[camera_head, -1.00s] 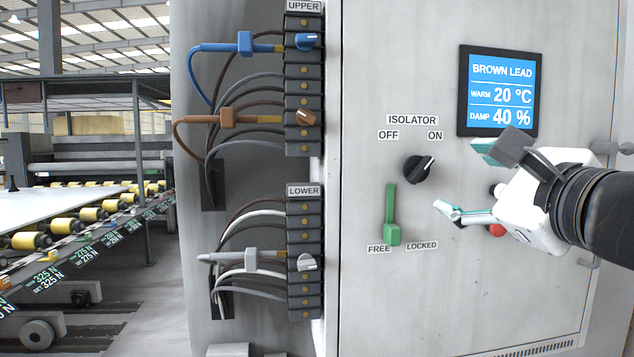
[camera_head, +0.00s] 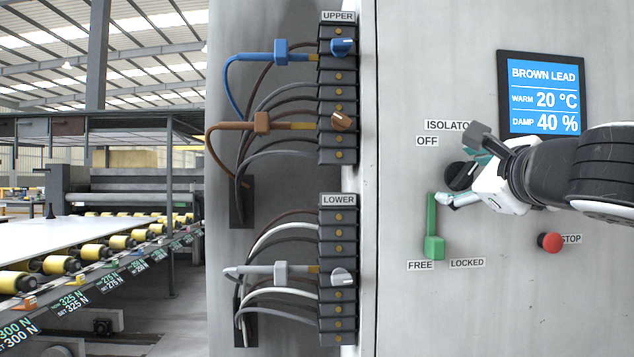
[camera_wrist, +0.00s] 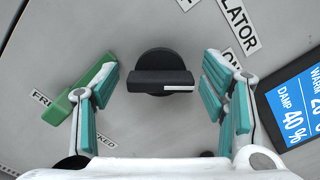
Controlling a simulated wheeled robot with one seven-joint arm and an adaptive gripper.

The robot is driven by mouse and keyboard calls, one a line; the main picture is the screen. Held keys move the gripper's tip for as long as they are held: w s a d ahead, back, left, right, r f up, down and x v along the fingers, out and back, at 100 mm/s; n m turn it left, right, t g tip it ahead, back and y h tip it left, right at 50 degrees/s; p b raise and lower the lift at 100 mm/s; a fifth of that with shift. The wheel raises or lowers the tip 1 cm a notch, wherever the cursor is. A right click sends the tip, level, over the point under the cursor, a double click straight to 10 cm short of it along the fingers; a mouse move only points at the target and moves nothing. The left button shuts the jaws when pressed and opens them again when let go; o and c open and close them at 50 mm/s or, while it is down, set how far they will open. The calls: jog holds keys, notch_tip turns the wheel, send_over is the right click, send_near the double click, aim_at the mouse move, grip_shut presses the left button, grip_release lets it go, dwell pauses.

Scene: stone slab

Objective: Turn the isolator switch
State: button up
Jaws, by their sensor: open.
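The isolator switch is a round black knob (camera_head: 461,176) on the grey cabinet door, below the ISOLATOR label (camera_head: 447,126). In the wrist view the knob (camera_wrist: 160,72) sits between my gripper's fingers, with a gap on both sides. Its bar carries a white mark at one end. My gripper (camera_head: 462,176) is open at the knob and hides part of it and the ON label in the head view. The green lever (camera_head: 433,243) hangs below the knob, its handle low between the FREE and LOCKED labels. In the wrist view the left finger overlaps the green lever (camera_wrist: 95,88).
A red STOP button (camera_head: 550,242) is at the lower right. A display (camera_head: 543,95) reading BROWN LEAD is above right. Terminal blocks with blue, brown and grey leads stand to the left. A roller conveyor (camera_head: 60,265) is farther left.

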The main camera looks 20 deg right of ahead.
jog(key=c, duration=1.2)
jog(key=shift+n, duration=0.3)
jog(key=n+b, duration=0.2)
jog(key=n, duration=0.1)
jog(key=shift+f+n+b, duration=0.15)
jog(key=shift+n+b, duration=0.15)
jog(key=n+b, duration=0.2)
jog(key=n, duration=0.1)
jog(key=shift+n, duration=0.3)
jog(key=n+b, duration=0.3)
jog(key=n, duration=0.1)
jog(key=shift+b, duration=0.35)
jog(key=shift+n+b, duration=1.3)
jog(key=shift+n, duration=0.7)
